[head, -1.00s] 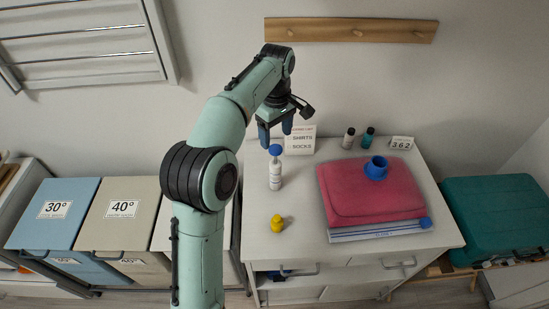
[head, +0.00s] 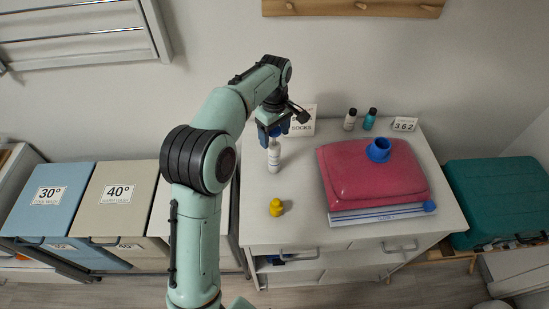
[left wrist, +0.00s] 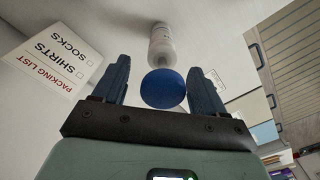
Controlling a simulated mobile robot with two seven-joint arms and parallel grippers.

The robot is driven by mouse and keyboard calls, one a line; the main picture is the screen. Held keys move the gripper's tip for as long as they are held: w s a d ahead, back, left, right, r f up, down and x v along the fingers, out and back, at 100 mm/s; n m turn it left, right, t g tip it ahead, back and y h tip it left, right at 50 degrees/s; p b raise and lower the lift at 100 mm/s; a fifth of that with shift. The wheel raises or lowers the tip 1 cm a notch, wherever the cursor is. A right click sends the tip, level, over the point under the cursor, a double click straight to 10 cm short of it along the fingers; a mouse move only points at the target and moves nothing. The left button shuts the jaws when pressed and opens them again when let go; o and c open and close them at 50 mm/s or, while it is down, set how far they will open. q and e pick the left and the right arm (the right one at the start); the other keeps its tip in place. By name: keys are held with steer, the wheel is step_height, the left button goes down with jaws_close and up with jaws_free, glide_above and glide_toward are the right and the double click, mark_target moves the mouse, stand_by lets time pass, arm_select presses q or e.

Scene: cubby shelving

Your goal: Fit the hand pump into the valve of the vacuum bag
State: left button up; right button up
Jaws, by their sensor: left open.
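The hand pump stands upright on the white cabinet top, a white cylinder (head: 273,158) with a round blue knob (left wrist: 163,88). My left gripper (head: 270,134) is open at the top of the pump. In the head view the gripper hides the knob. The vacuum bag (head: 365,185) is a puffy pink-red bag at the right of the top, with a blue ring valve (head: 378,150) facing up. My right gripper is out of view.
A yellow object (head: 276,208) stands in front of the pump. A packing list card (head: 302,122) stands behind it. A blue-white strip (head: 378,214) runs along the bag's front. A teal case (head: 500,195) is right.

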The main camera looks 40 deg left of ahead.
mark_target(274, 144)
arm_select(q)
steer(key=f, duration=0.3)
steer(key=shift+s+f, duration=0.2)
steer(key=shift+f, duration=0.05)
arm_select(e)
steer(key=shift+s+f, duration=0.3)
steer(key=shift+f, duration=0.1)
arm_select(q)
steer(key=shift+w, duration=0.1)
steer(key=shift+c, duration=0.3)
jaws_close()
steer(key=shift+r, duration=0.1)
